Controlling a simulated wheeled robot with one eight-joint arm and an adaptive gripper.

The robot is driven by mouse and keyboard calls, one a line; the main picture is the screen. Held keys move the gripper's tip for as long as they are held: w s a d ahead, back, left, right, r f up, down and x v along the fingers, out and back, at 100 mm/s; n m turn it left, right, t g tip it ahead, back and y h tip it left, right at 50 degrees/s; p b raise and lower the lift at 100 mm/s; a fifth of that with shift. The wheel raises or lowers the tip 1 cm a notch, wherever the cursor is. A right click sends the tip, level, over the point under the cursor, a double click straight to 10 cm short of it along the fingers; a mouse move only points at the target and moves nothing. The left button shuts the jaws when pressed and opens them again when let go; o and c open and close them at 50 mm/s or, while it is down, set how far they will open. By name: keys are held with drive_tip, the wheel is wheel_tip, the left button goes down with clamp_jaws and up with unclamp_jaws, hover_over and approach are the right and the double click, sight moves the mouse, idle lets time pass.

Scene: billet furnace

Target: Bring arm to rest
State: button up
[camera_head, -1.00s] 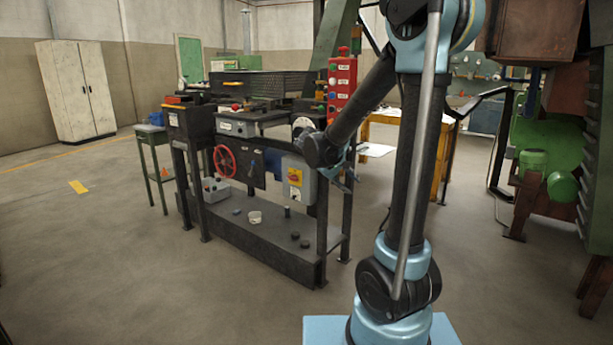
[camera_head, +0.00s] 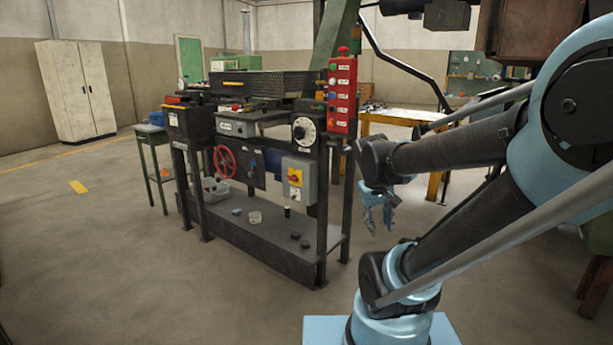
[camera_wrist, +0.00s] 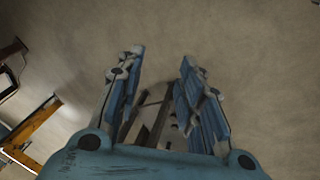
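My gripper (camera_head: 377,222) hangs below the end of my arm in the head view, pointing down, to the right of the furnace stand and clear of it. In the wrist view my gripper (camera_wrist: 160,68) shows two blue fingers spread apart with nothing between them.
The black furnace stand (camera_head: 262,238) carries a red control panel (camera_head: 342,95), a dial (camera_head: 304,131), a red handwheel (camera_head: 224,161) and a grey switch box (camera_head: 298,179). A yellow-legged table (camera_head: 395,117) stands behind my arm. Open floor lies in the left foreground.

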drive_tip(key=s+a+f+m+y, duration=0.1)
drive_tip(key=s+f, duration=0.3)
drive_tip(key=s, duration=0.4)
drive_tip(key=shift+a+f+m+y, duration=0.2)
drive_tip(key=shift+a+m+y, duration=0.2)
drive_tip(key=shift+a+y, duration=0.35)
drive_tip(key=shift+w+f, duration=0.2)
drive_tip(key=shift+w, duration=0.2)
